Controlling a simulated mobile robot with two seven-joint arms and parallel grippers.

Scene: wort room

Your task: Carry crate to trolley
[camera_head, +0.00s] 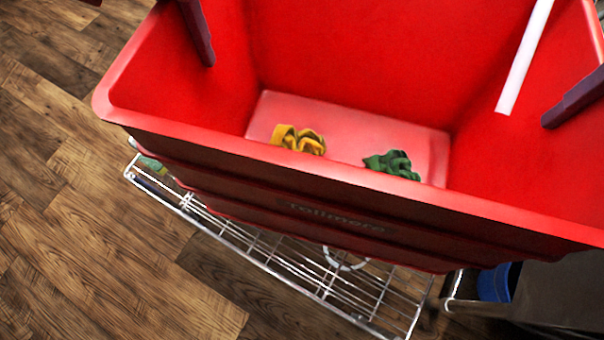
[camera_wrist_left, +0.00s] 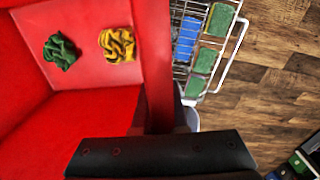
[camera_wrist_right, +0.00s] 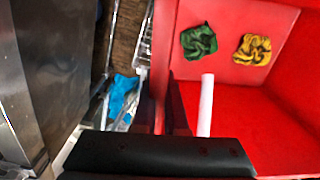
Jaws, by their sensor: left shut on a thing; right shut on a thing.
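The large red crate (camera_head: 330,205) fills much of the head view, tilted in the picture. A yellow crumpled cloth (camera_head: 298,139) and a green crumpled cloth (camera_head: 392,164) lie on its floor. A white rod (camera_head: 524,58) slants up inside its right part. My left gripper (camera_head: 199,38) is shut on the crate's left wall, one dark finger inside. My right gripper (camera_head: 574,98) is shut on the right wall in the same way. The outer fingers are hidden in the head view. A silver wire frame (camera_head: 275,262) shows below the crate; I cannot tell if it is the trolley.
Green and blue packs (camera_wrist_left: 203,60) lie in the wire frame in the left wrist view. A grey metal surface (camera_head: 565,298) and a blue thing (camera_head: 494,283) are at lower right. Brown wooden floor (camera_head: 75,240) is open at the left. Dark containers (camera_wrist_left: 298,165) stand at lower right in the left wrist view.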

